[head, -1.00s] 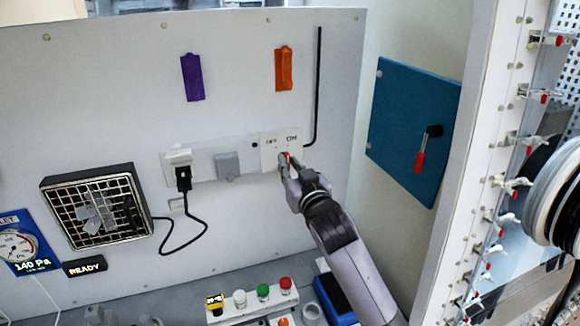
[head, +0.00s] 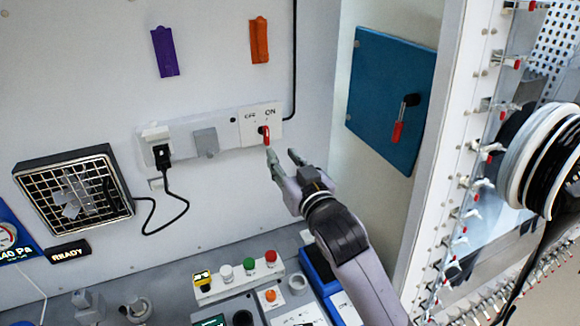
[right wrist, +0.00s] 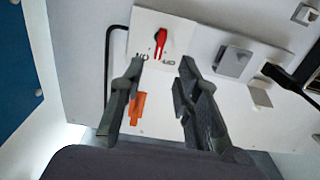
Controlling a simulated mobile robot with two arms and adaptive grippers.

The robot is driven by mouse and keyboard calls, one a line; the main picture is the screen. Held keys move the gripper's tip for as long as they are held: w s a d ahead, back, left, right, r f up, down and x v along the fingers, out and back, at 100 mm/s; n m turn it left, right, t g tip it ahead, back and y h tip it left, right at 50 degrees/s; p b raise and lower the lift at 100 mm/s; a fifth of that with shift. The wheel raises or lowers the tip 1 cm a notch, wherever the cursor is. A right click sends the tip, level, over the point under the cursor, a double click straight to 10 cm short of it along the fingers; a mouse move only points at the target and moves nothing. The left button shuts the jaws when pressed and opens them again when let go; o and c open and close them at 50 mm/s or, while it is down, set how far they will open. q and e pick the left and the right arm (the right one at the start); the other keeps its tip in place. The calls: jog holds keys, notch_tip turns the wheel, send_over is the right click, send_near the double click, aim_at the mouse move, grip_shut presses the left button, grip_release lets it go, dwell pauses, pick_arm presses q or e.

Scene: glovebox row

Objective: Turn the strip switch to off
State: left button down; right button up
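The strip switch has a red handle (head: 265,133) on a white plate (head: 246,128) marked OFF at left and ON at right, at the right end of the wall strip. In the right wrist view the picture is turned over and the red handle (right wrist: 161,41) shows above the fingertips, near the two labels. I cannot tell for sure which label it points to. My right gripper (head: 282,154) is open and empty, just below and right of the handle, apart from it. Its fingers (right wrist: 161,66) are spread in the right wrist view. My left gripper is not in view.
A black plug (head: 162,156) with a cord sits in the strip, beside a grey socket cover (head: 205,142). A blue panel (head: 375,115) with a red handle is at right. Buttons (head: 248,267) stand on the bench below. The wall around the gripper is clear.

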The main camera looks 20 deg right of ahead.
jog(key=shift+s, duration=1.6)
